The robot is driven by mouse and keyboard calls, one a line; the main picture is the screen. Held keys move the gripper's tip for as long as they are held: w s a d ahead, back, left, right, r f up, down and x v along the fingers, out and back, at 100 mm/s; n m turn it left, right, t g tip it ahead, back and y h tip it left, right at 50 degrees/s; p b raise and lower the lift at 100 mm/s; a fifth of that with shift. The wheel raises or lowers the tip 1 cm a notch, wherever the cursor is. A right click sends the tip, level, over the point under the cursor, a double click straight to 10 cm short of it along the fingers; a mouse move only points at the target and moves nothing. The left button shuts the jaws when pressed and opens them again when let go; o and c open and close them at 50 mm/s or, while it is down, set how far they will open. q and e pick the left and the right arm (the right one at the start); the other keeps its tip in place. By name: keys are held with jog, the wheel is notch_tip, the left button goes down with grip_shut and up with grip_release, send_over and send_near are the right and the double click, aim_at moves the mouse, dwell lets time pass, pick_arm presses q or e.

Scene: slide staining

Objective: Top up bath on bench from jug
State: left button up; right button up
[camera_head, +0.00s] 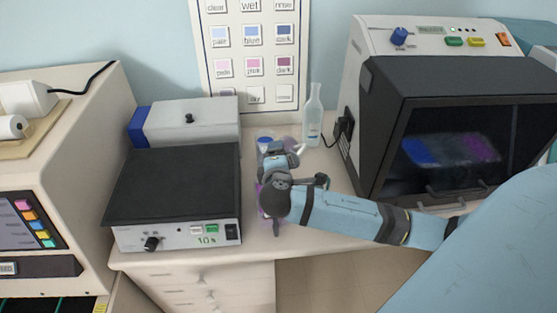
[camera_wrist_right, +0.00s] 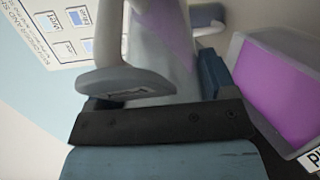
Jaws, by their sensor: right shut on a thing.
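In the right wrist view, the translucent jug (camera_wrist_right: 176,40) holds purple liquid and appears tilted in the picture. My right gripper (camera_wrist_right: 165,82) is shut on it. The bath (camera_wrist_right: 235,52), a pale-walled box with purple liquid and a partly cut-off label, is beside the jug at the right of that view. In the head view, my right gripper (camera_head: 284,160) is over the narrow bench strip between the two machines. My wrist hides most of the jug and bath there; only purple bits show around it. I cannot see any liquid stream. My left gripper is out of view.
A dark-topped heating box (camera_head: 175,185) stands close left of my right gripper. A clear bottle (camera_head: 312,118) stands behind it. A dark-windowed cabinet (camera_head: 455,125) is at the right. A colour chart (camera_head: 250,50) hangs on the wall. The bench's front edge is close.

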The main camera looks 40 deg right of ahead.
jog(key=shift+w+d+r+g+y+p, duration=0.1)
jog(key=shift+r+g+y+p, duration=0.3)
jog(key=shift+p, duration=0.8)
jog(key=shift+r, duration=0.1)
